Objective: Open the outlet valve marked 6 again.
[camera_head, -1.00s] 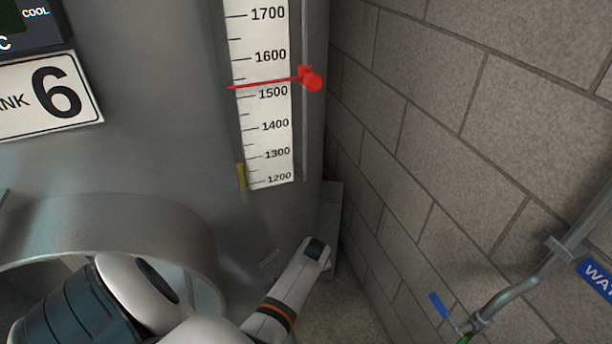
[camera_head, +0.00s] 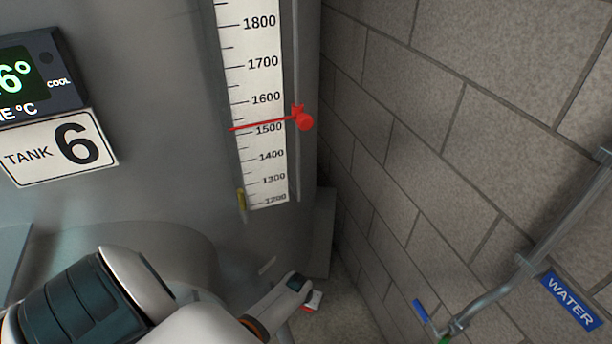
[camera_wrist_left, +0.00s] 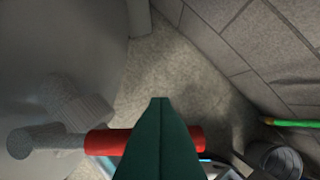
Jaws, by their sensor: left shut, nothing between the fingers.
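The tank's number plate (camera_head: 62,150) reads TANK 6 in the head view. In the left wrist view a red bar (camera_wrist_left: 108,141), which looks like a valve handle, lies crosswise near the grey outlet fitting (camera_wrist_left: 40,138) at the left. My left gripper (camera_wrist_left: 160,102) is shut and empty. Its green fingers overlap the middle of the red bar in the picture; I cannot tell whether they touch it. In the head view my left arm hides the outlet area, and a small red and white piece (camera_head: 313,301) shows beside the wrist. My right gripper is out of view.
The grey tank wall carries a level scale (camera_head: 262,150) with a red pointer (camera_head: 304,119). A block wall (camera_head: 420,130) closes the right side, bearing a pipe (camera_head: 495,292) with a blue lever (camera_head: 422,312) and a WATER sign (camera_head: 571,301). Floor shows between tank and wall.

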